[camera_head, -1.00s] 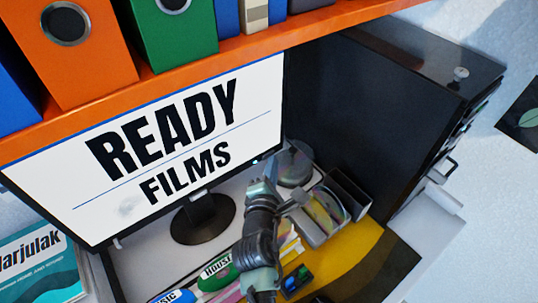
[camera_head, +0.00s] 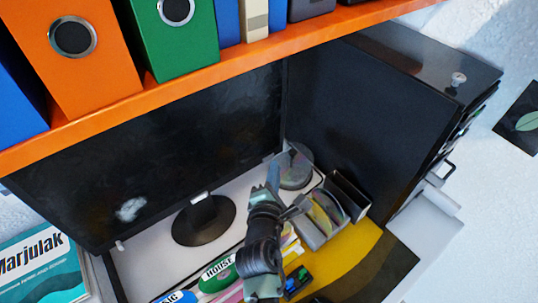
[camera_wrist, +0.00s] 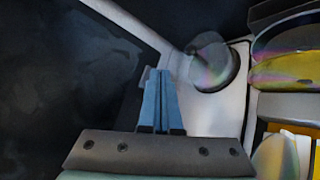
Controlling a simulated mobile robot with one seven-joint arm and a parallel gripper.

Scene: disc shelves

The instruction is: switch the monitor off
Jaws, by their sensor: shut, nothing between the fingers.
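The monitor (camera_head: 180,150) stands on the white desk under the orange shelf, and its screen is dark. It also shows dark at the left of the wrist view (camera_wrist: 60,80). Its round black stand (camera_head: 203,222) rests on the desk. My gripper (camera_head: 272,168) is in front of the monitor's lower right corner, slightly apart from it in the head view. In the wrist view its blue fingers (camera_wrist: 159,75) are together with nothing between them, close to the monitor's lower frame. I cannot tell whether the fingertips touch the frame.
A disc spindle (camera_head: 293,167) stands just right of my gripper. A disc holder (camera_head: 325,215) and a dark cabinet (camera_head: 370,110) are further right. Sleeves, one labelled House (camera_head: 218,270), lie in front. Binders stand on the orange shelf (camera_head: 260,55) above. A Marjulak box (camera_head: 42,265) is at left.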

